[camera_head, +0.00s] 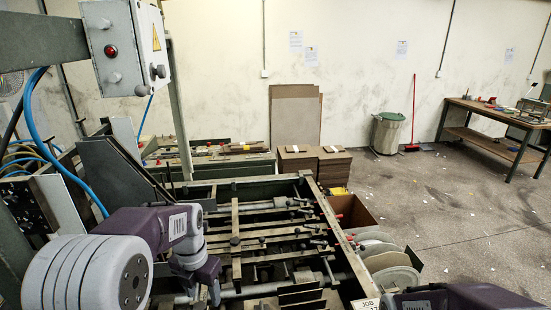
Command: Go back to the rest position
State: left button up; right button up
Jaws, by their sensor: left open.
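My left arm comes in from the lower left, and its gripper (204,287) hangs over the left side of the feeder machine (328,222). The gripper is small in the picture and partly cut off by the bottom edge. It is open, and I see nothing held in it. Of my right arm only a purple and dark link shows at the bottom right corner. My right gripper is outside the picture.
A control box (127,45) with a red button hangs at upper left, with blue hoses below. Stacked greyboard (313,162) stands behind the machine. An open cardboard box (352,209) sits at its right. A bin (387,133) and workbench (497,140) stand farther back; the right floor is mostly clear.

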pick_arm(q)
jog(key=s+d+f+m, duration=0.1)
jog(key=s+f+m, duration=0.2)
jog(key=m, duration=0.3)
jog(key=s+d+f+m+b, duration=0.1)
jog(key=s+f+m, duration=0.1)
jog(key=s+m, duration=0.2)
jog(key=s+d+f+m+b, duration=0.1)
jog(key=s+d+f+m, duration=0.1)
jog(key=m, duration=0.6)
jog(key=shift+s+d+f, duration=0.1)
jog(key=shift+s+f, duration=0.6)
jog(key=shift+f, duration=0.15)
jog(key=m, duration=0.5)
jog(key=f+m, duration=0.1)
jog(key=m, duration=0.4)
jog(key=m+t, duration=0.1)
jog(key=m, duration=0.4)
jog(key=shift+s+f, duration=0.35)
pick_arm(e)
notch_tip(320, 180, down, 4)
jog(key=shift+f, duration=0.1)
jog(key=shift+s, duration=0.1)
